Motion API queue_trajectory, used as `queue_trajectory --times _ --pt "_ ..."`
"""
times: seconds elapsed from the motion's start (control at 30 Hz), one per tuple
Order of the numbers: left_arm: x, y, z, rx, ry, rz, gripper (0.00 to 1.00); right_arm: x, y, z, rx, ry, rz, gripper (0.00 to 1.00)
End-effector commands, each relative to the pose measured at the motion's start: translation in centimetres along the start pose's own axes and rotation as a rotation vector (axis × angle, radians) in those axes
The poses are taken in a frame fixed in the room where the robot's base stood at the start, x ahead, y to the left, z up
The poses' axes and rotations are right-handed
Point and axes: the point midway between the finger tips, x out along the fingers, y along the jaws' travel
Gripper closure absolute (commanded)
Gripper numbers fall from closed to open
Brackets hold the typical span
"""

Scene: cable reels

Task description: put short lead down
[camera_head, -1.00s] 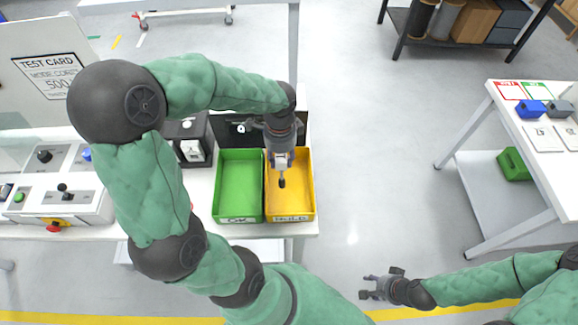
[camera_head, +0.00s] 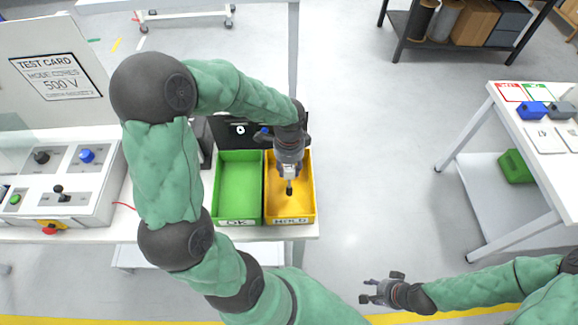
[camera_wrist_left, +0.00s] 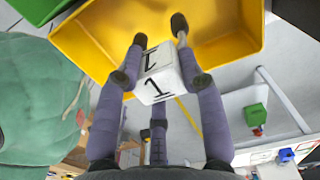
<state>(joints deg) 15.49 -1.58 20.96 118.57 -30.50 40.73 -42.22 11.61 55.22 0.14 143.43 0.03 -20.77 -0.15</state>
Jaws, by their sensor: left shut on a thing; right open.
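My left gripper (camera_head: 289,184) is over the yellow HOLD bin (camera_head: 303,212). In the left wrist view it is shut on a small white block (camera_wrist_left: 155,80) marked with black characters, one of them a "1". The block sits between the fingers; the yellow bin (camera_wrist_left: 95,45) shows beyond it. I cannot tell whether a lead hangs from the block. A thin red lead (camera_head: 124,206) shows at the console's right side, partly hidden by my left arm. My right gripper (camera_head: 366,291) is open and empty above the floor at the lower right.
The green OK bin (camera_head: 237,222) stands left of the yellow bin. The console (camera_head: 85,195) and a TEST CARD board (camera_head: 58,70) are at the left. A white table (camera_head: 535,130) at the right holds blue and grey boxes. The floor between is clear.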

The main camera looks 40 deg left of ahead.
Motion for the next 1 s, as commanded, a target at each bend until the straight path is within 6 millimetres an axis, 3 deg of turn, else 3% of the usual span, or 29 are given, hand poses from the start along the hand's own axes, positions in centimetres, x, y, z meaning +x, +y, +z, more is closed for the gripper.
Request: queue_trajectory --times 0.47,0.5,0.57,1.0 --pt "1.01 -0.02 0.01 0.0 0.0 0.0 0.98 0.64 0.23 -0.02 0.0 0.0 0.0 0.57" --pt "1.02 0.0 0.01 0.0 0.0 0.0 0.49 0.63 0.22 -0.02 0.0 0.0 0.0 0.57" --pt "1.01 0.0 0.01 0.0 0.0 0.0 0.37 0.62 0.22 -0.02 0.0 0.0 0.0 0.57" --pt "0.29 -0.01 0.01 0.0 0.0 0.0 0.37 0.15 0.05 0.0 0.0 0.0 0.0 0.57"
